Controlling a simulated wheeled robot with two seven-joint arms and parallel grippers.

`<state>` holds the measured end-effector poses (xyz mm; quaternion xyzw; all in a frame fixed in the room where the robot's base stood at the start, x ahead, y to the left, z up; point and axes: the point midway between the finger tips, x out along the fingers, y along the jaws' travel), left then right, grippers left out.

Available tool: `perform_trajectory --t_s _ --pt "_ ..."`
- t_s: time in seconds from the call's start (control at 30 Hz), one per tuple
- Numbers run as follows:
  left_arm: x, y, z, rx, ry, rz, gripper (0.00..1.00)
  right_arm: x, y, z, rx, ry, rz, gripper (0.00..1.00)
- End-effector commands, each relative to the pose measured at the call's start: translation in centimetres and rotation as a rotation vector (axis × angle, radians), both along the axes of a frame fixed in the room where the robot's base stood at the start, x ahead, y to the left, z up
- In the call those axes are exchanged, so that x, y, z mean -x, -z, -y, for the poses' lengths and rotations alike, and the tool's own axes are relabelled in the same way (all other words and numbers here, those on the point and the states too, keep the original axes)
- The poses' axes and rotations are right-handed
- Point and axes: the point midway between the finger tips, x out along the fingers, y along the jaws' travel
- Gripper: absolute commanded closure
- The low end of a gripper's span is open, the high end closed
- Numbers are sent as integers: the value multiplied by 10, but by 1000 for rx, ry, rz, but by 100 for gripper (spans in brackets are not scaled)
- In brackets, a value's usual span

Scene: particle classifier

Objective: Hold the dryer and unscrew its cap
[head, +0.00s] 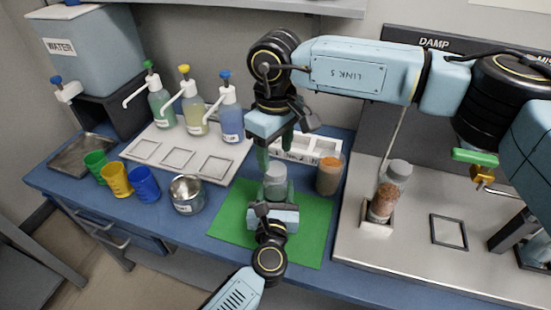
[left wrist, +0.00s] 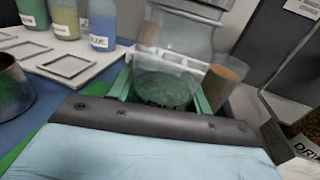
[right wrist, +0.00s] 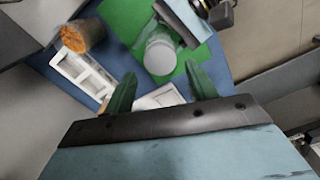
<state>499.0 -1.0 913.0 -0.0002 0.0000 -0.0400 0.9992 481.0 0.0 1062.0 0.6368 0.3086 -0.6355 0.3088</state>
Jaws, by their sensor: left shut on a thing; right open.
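The dryer (head: 275,190) is a small clear container with a greyish translucent cap (head: 275,171). It is upright over the green mat (head: 313,225). My left gripper (head: 275,194) is shut on the dryer's body from the front; its green fingers flank the clear body in the left wrist view (left wrist: 165,85). My right gripper (head: 275,150) points down above the cap. Its green fingers (right wrist: 161,88) are open and empty in the right wrist view, with the cap (right wrist: 161,55) ahead of them, apart. Whether the dryer's base touches the mat is hidden.
A jar of brown grains (head: 328,178) stands close right of the dryer. A white slotted tray (head: 306,147) lies behind. A metal cup (head: 187,194) and coloured cups stand left. Pump bottles (head: 230,122) stand back left. A grey station (head: 415,260) is at right.

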Motion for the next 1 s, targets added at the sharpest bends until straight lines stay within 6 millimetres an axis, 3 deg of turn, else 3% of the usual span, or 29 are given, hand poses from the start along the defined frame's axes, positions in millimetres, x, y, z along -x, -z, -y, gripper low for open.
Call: perform_trajectory --t_s 0.27,1.0 --pt "0 1 0 0 0 -1 100 0 -5 0 0 131 -1 40" --pt "0 1 0 0 0 -1 100 1 -20 -1 -1 1537 -2 40"
